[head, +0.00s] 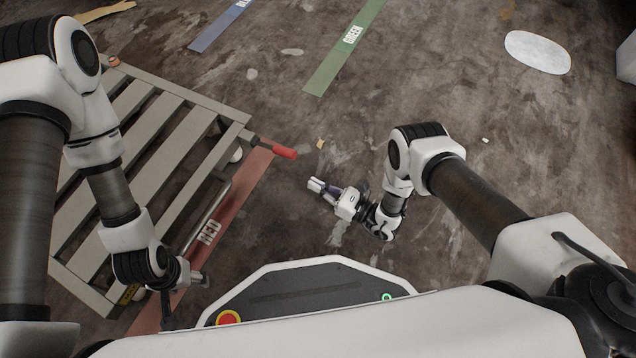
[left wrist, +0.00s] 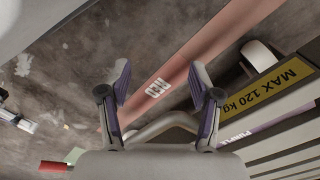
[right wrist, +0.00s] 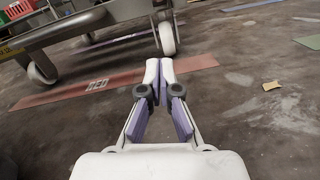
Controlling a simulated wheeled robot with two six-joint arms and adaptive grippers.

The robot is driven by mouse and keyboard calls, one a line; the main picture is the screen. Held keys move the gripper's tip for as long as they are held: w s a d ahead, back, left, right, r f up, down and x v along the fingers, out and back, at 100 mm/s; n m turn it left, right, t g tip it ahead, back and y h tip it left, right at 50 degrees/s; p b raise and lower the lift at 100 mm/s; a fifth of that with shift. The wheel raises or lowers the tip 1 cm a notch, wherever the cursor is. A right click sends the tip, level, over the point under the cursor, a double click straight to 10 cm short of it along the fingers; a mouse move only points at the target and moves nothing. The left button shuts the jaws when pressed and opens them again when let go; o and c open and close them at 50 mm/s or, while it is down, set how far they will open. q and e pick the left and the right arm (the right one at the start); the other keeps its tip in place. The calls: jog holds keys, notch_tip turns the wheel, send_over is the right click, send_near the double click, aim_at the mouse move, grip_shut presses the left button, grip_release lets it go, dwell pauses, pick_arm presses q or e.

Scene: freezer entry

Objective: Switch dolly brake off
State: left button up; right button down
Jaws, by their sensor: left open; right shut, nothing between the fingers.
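The dolly (head: 150,140) is a grey slatted platform at the left of the head view. A red-tipped lever (head: 284,152) sticks out from its right corner; a red tip also shows in the left wrist view (left wrist: 55,166). My right gripper (head: 318,186) is shut and empty, just below and right of the red tip, apart from it. In the right wrist view its fingertips (right wrist: 160,70) meet below a dolly caster (right wrist: 167,38). My left gripper (left wrist: 160,80) is open by the dolly's near side; a curved grey bar (left wrist: 165,122) shows between its finger bases. Contact cannot be told.
A red floor strip (head: 210,230) marked RED runs beneath the dolly's right side. A green strip (head: 345,45) and a blue strip (head: 220,25) lie farther off. A white round patch (head: 538,52) is at upper right. Floor right of the dolly is mostly clear.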

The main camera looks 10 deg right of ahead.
aim_at(275, 149)
jog(key=w+a+r+b, duration=0.3)
jog(key=w+a+r, duration=0.1)
jog(key=w+a, duration=0.1)
jog(key=shift+w+a+r+b, duration=0.15)
jog(key=shift+a+b, duration=0.05)
jog(key=shift+b, duration=0.2)
